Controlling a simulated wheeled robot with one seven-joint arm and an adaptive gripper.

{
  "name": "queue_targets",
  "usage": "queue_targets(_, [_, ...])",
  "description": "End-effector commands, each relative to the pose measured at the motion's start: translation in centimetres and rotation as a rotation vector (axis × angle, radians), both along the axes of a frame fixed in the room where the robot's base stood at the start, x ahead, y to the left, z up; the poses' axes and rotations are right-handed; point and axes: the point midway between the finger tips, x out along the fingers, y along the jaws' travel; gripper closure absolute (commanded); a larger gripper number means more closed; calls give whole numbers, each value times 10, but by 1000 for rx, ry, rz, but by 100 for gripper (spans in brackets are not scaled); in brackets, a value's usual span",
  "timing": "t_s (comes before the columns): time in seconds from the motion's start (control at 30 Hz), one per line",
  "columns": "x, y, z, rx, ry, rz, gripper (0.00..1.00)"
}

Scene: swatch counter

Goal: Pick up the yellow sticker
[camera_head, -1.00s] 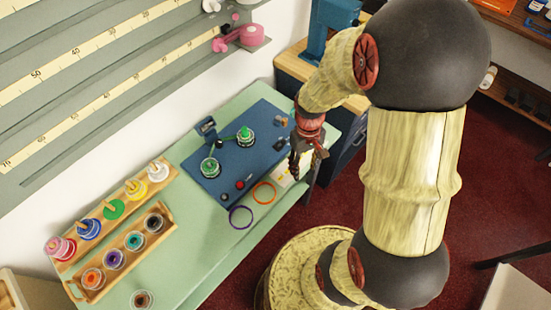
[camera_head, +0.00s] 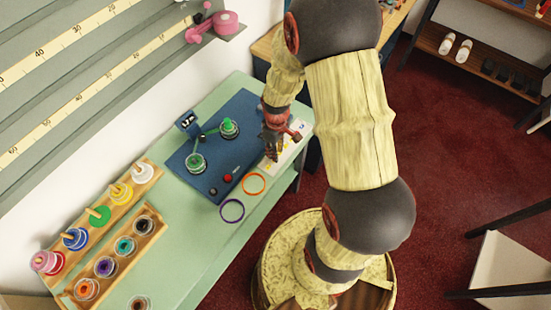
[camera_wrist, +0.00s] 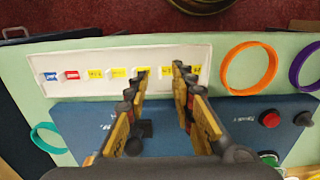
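A white card (camera_wrist: 120,54) lies on the counter with a row of small stickers; it also shows in the head view (camera_head: 296,150). Several of the stickers are yellow, among them one (camera_wrist: 95,74) left of my gripper and one (camera_wrist: 118,73) nearer to it. My gripper (camera_wrist: 161,70) is open and empty, pointing down over the card, with its fingertips partly hiding yellow stickers. In the head view my gripper (camera_head: 272,157) is above the card's near-left part. I cannot tell whether the fingertips touch the card.
A blue sticker (camera_wrist: 51,76) and a red sticker (camera_wrist: 72,75) are at the card's left end. An orange ring (camera_wrist: 249,68) and a purple ring (camera_head: 232,211) lie beside the card. A blue board (camera_head: 212,189) with knobs and green-topped parts adjoins it. The counter's front edge is close.

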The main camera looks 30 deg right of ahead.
Motion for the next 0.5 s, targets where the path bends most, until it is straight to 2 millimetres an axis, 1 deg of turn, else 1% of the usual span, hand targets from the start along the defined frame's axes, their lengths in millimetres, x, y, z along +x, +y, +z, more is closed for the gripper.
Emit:
queue_targets(0.03, [-1,0,-10,0,2,0,75])
queue_targets(0.13, [0,0,-17,0,1,-1,75])
queue_targets(0.33, [0,0,-16,0,0,-1,75])
queue_targets(0.5, [0,0,-16,0,0,-1,84])
